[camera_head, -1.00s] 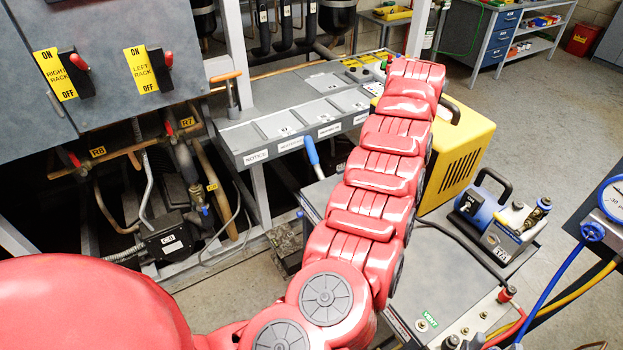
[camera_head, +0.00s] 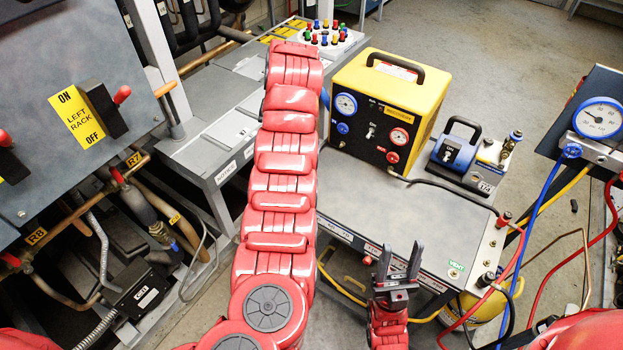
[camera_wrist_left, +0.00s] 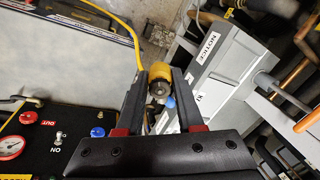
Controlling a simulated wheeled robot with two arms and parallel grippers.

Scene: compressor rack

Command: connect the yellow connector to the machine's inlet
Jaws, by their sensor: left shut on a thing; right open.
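The yellow connector (camera_wrist_left: 158,80) is between the fingers of my left gripper (camera_wrist_left: 160,78) in the left wrist view, with its round open end toward the camera. A yellow hose (camera_wrist_left: 122,22) runs from it. My left gripper is hidden behind my red arm in the head view. The machine (camera_head: 436,82) is a yellow box with a black front, gauges and ports. Its blue inlet port (camera_head: 342,128) is below the blue gauge and shows in the left wrist view (camera_wrist_left: 97,132), apart from the connector. My right gripper (camera_head: 401,250) is open and empty before the bench's front edge.
The grey bench top (camera_head: 380,205) is mostly clear before the machine. A blue pump (camera_head: 458,152) stands right of it. Blue, red and yellow hoses hang from a gauge panel (camera_head: 602,120) at the right. A grey console (camera_head: 215,150) stands left of my arm.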

